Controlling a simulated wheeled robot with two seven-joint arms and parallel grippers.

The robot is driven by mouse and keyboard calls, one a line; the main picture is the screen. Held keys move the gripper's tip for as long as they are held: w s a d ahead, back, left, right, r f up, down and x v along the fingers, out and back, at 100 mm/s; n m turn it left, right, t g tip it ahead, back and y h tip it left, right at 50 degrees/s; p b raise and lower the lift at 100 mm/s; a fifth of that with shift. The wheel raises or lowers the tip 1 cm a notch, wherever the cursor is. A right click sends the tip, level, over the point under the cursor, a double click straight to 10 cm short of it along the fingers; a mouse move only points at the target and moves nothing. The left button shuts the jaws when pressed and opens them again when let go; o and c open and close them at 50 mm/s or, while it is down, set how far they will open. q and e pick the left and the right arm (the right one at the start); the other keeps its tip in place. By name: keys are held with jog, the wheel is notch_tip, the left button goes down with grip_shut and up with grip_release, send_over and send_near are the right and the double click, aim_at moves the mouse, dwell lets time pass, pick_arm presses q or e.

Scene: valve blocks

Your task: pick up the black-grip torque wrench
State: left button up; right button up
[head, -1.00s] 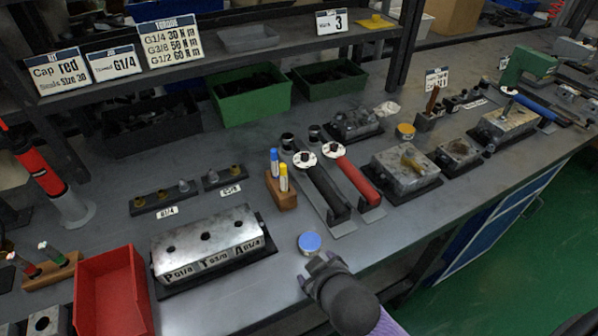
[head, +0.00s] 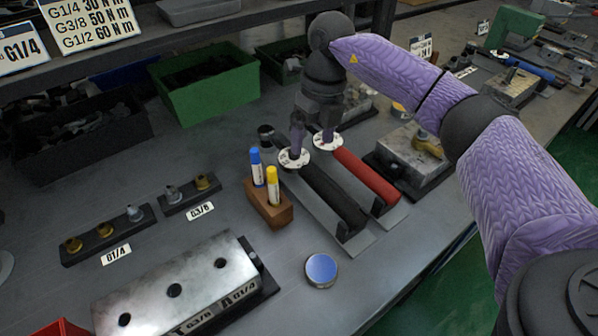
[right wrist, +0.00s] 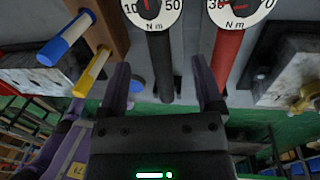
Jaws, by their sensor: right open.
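The black-grip torque wrench (head: 334,196) lies on a grey holder plate, its round white dial (head: 293,158) at the far end. The red-grip torque wrench (head: 368,175) lies beside it on the right. My right gripper (head: 313,138) is open and empty, fingers pointing down at the dial ends of the two wrenches. In the right wrist view the black grip (right wrist: 160,62) shows between the open fingers (right wrist: 163,88), with the red grip (right wrist: 228,50) right of the right finger. Whether a finger touches a dial I cannot tell. My left gripper is out of view.
A wooden block (head: 268,207) with a blue and a yellow marker stands close left of the black wrench. A blue-lidded tin (head: 321,269) sits in front. A metal valve block (head: 180,290) lies at the front left. Green bins (head: 205,85) stand behind.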

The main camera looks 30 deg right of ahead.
aim_at(312, 170)
jog(key=f+b, duration=0.1)
jog(key=f, duration=0.1)
jog(key=s+f+b, duration=0.1)
jog(key=f, duration=0.2)
jog(key=a+f, duration=0.1)
jog(key=f, duration=0.1)
jog(key=shift+s+f+b, duration=0.2)
jog(key=shift+s+b, duration=0.15)
jog(key=shift+b, duration=0.05)
jog(key=shift+a+f, duration=0.15)
jog(key=shift+f, duration=0.15)
jog(key=shift+r, duration=0.1)
jog(key=c, duration=1.1)
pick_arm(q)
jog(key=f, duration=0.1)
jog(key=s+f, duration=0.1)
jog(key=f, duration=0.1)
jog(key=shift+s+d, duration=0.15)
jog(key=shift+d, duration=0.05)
pick_arm(e)
grip_shut()
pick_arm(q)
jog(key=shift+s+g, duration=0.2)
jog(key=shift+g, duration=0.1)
